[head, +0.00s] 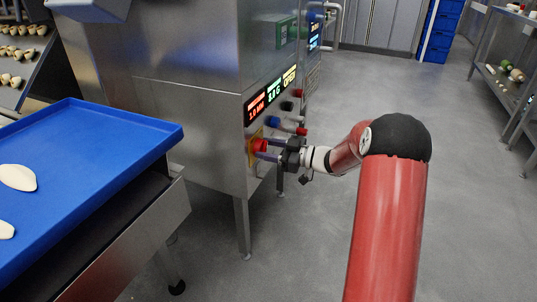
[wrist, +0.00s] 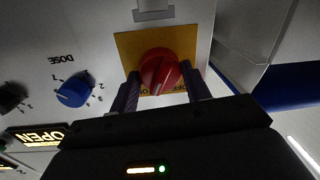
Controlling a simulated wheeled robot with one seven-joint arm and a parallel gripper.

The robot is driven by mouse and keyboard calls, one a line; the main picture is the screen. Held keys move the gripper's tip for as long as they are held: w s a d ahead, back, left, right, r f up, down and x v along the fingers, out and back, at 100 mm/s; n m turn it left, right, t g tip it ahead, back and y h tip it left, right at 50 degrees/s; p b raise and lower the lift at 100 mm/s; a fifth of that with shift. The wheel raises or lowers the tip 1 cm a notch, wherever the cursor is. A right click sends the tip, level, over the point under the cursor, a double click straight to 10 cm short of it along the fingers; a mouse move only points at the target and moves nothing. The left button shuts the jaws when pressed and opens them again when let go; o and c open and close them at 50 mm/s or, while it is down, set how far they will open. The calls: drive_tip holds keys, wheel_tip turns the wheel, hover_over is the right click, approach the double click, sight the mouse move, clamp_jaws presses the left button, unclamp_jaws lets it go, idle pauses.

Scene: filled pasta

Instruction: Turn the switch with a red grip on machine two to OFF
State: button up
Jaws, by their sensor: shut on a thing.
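The red-gripped switch (head: 258,146) is on the panel edge of a steel machine (head: 190,110). In the wrist view the red grip (wrist: 158,68) sits on a yellow plate (wrist: 126,46), with small lettering beneath it partly covered by the fingers. A pale line on the grip points down in that view; which label it meets is hard to tell. My gripper (wrist: 160,88) has a finger on each side of the red grip and is shut on it. In the head view my gripper (head: 268,148) reaches the switch from the right. The machine's number is not readable.
A blue DOSE knob (wrist: 73,90) and a black knob (wrist: 12,97) are on the same panel. Lit displays (head: 271,92) are above the controls. A blue tray (head: 110,165) with pale pasta pieces is at left. Grey floor (head: 465,180) is clear at right.

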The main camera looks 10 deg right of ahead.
drive_tip(key=shift+s+n+t+h+b, duration=0.1)
drive_tip(key=shift+n+t+h+b, duration=0.3)
drive_tip(key=shift+n+b, duration=5.9)
drive_tip(key=shift+n+p, duration=0.35)
drive_tip(key=shift+n, duration=0.25)
drive_tip(key=o, duration=1)
drive_tip(key=shift+c, duration=0.2)
drive_tip(key=v, duration=0.7)
drive_tip(key=shift+s+d+p, duration=0.25)
drive_tip(key=shift+d+p, duration=0.1)
drive_tip(key=shift+p, duration=0.1)
